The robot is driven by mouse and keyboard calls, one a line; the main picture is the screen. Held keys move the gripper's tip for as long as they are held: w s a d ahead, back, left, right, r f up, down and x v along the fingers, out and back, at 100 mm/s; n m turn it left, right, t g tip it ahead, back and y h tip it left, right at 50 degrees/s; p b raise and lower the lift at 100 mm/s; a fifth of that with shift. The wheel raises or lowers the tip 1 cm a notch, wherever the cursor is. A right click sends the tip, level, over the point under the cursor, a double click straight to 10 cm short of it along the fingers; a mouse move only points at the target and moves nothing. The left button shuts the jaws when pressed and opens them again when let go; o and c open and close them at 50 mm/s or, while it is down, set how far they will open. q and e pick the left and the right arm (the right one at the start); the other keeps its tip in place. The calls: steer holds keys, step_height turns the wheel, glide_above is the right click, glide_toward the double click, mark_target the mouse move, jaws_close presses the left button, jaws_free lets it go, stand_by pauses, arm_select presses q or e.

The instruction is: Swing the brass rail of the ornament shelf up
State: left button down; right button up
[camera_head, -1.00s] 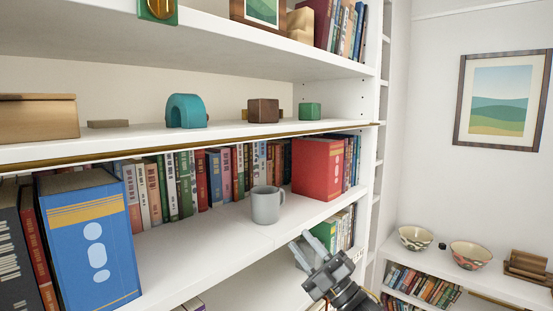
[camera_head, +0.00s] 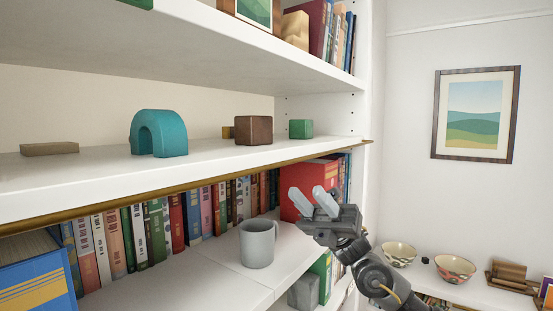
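The brass rail (camera_head: 185,187) runs along the front edge of the ornament shelf (camera_head: 90,185), lying low against the edge. On that shelf stand a teal arch (camera_head: 160,128), a dark brown cube (camera_head: 254,130), a green cube (camera_head: 300,129) and a flat tan block (camera_head: 49,148). My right gripper (camera_head: 312,202) is raised in front of the shelves, below the rail's right part. Its two pale fingers are spread apart with nothing between them. From this view it overlaps the red box-like book. My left gripper is not in view.
A grey mug (camera_head: 258,244) stands on the shelf below, left of my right gripper. Behind it is a row of books (camera_head: 160,225), with a red volume (camera_head: 305,178) at the right. Patterned bowls (camera_head: 455,268) sit on a low unit at the right.

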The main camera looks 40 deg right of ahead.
mark_target(279, 165)
steer(key=p+x, duration=0.3)
steer(key=x, duration=0.1)
steer(key=p+x, duration=0.3)
steer(key=x, duration=0.2)
steer(key=shift+w+d+r, duration=0.1)
steer(key=shift+w+d, duration=0.05)
steer(key=shift+w, duration=0.1)
steer(key=shift+s+a+r, duration=0.1)
steer(key=shift+a+r, duration=0.05)
steer(key=shift+a, duration=0.2)
jaws_close()
